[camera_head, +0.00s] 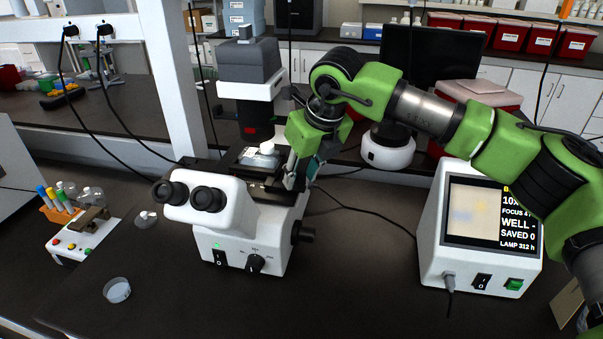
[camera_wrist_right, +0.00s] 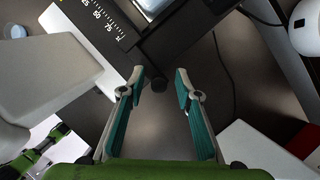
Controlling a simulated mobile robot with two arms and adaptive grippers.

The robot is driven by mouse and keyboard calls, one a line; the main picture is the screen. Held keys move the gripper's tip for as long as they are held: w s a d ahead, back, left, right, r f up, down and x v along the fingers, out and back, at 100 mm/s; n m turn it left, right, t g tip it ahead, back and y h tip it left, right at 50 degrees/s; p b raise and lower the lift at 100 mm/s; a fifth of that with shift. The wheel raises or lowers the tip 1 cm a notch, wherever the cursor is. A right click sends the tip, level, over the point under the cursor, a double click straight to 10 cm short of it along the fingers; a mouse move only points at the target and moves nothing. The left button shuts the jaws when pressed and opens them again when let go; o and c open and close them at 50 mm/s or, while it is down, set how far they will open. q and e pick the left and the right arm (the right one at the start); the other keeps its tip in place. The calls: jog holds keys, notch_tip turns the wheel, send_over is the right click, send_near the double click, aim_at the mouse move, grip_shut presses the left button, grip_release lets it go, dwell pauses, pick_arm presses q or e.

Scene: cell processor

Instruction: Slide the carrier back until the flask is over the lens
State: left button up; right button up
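The microscope (camera_head: 240,212) stands mid-bench with its black stage under the lamp column. A clear flask with a white cap (camera_head: 267,148) lies on the dark carrier (camera_head: 250,160) on the stage. In the right wrist view, the carrier's dark edge (camera_wrist_right: 185,35) shows beside a white-marked scale (camera_wrist_right: 100,17), with part of the flask (camera_wrist_right: 150,8) at the top. My right gripper (camera_head: 298,178) is at the stage's right side. The lens is hidden. My left gripper is out of view.
A monitor box (camera_head: 490,222) stands to the right. A rack with coloured tubes (camera_head: 60,200) and a small dish (camera_head: 117,290) are on the left. The eyepieces (camera_head: 190,195) face the front. A black cable crosses the bench right of the microscope.

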jog(key=v, duration=1.2)
